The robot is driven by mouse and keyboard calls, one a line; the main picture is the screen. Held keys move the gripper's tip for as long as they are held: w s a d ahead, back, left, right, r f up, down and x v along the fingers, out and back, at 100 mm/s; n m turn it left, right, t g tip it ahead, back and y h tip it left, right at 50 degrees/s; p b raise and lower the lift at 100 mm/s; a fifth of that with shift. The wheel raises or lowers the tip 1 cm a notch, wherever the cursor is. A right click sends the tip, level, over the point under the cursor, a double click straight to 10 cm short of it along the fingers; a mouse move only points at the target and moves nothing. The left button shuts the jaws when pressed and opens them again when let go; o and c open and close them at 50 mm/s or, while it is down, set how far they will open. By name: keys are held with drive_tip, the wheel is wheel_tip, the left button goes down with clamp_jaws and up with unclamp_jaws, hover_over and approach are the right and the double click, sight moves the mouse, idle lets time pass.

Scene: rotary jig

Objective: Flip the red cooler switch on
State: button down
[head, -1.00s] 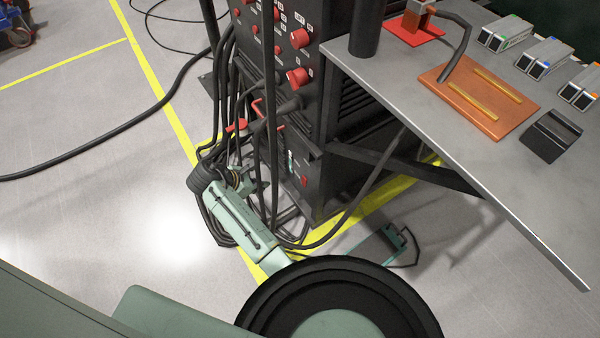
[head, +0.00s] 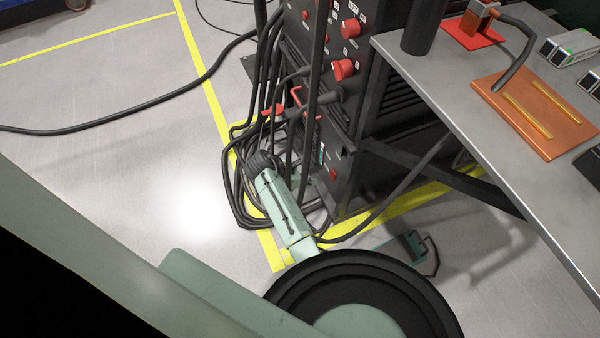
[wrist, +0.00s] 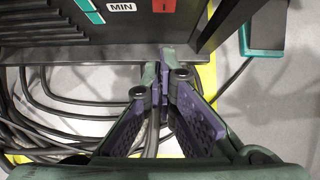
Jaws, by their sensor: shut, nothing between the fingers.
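The red cooler switch (head: 333,174) is low on the front of the black cabinet (head: 348,190). In the wrist view the red switch (wrist: 163,5) is cut off by the top edge, right of a "MIN" label. My gripper (wrist: 163,60) is shut and empty, its two fingertips together. The tips sit just below the switch in that view, at the lower edge of the panel, with a visible gap in the picture. I cannot tell their depth from the panel. In the head view my fingers are hard to make out among the cables.
Black cables (head: 240,190) hang and coil on the floor left of the cabinet. Red knobs (head: 344,69) are higher up the panel. A grey table (head: 440,70) with an orange plate (head: 540,115) overhangs at right. A teal pedal (head: 412,245) lies on the floor. Floor at left is open.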

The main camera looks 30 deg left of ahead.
sight(332, 175)
drive_tip(key=shift+w+d+f, duration=0.3)
drive_tip(key=shift+w+d, duration=0.2)
drive_tip(key=shift+w, duration=0.2)
drive_tip(key=shift+w+d+f, duration=0.35)
drive_tip(key=shift+w+d, duration=0.2)
drive_tip(key=shift+w, duration=0.1)
drive_tip(key=shift+w+d+f, duration=0.3)
drive_tip(key=shift+w+d, duration=0.2)
drive_tip(key=shift+w, duration=0.2)
drive_tip(key=shift+w+d+f+t+h, duration=0.15)
drive_tip(key=shift+w+d+t+h, duration=0.05)
drive_tip(key=shift+w+t+h, duration=0.1)
drive_tip(key=shift+r+p, duration=0.85)
drive_tip(key=shift+p, duration=0.35)
